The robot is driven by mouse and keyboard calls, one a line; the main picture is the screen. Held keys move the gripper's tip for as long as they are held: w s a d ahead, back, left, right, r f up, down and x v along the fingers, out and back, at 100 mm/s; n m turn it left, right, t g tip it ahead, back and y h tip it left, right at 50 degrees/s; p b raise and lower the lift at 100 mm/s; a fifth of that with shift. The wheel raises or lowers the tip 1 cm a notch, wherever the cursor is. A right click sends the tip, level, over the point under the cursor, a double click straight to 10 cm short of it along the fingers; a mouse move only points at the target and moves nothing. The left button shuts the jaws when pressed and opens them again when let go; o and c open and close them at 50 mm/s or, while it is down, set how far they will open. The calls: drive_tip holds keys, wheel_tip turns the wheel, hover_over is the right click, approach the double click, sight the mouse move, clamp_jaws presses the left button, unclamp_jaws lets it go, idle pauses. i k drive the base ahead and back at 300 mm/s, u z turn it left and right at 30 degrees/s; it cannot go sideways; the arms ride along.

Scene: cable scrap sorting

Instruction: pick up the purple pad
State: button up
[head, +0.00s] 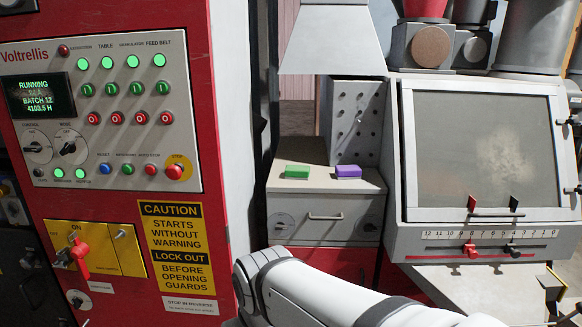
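The purple pad (348,171) is a small block lying on the flat grey top of a cabinet (325,233), near the middle of the head view. A green pad (297,171) of similar size lies to its left, with a small gap between them. My white arm crosses the bottom of the view, below and in front of the cabinet. My gripper is not in view, and nothing touches the purple pad.
A perforated grey box (354,121) stands just behind the pads, under a grey hood (334,40). A red control panel (100,110) stands at the left. A machine with a sloped window (480,150) stands close at the right. The space directly above the pads is clear.

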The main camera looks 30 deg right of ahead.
sight(343, 172)
drive_tip(key=z, duration=0.75)
drive_tip(key=i, duration=1.35)
drive_tip(key=z, duration=0.6)
drive_tip(key=k, duration=0.75)
drive_tip(key=z, duration=0.2)
drive_tip(key=i, duration=0.85)
drive_tip(key=u, duration=0.1)
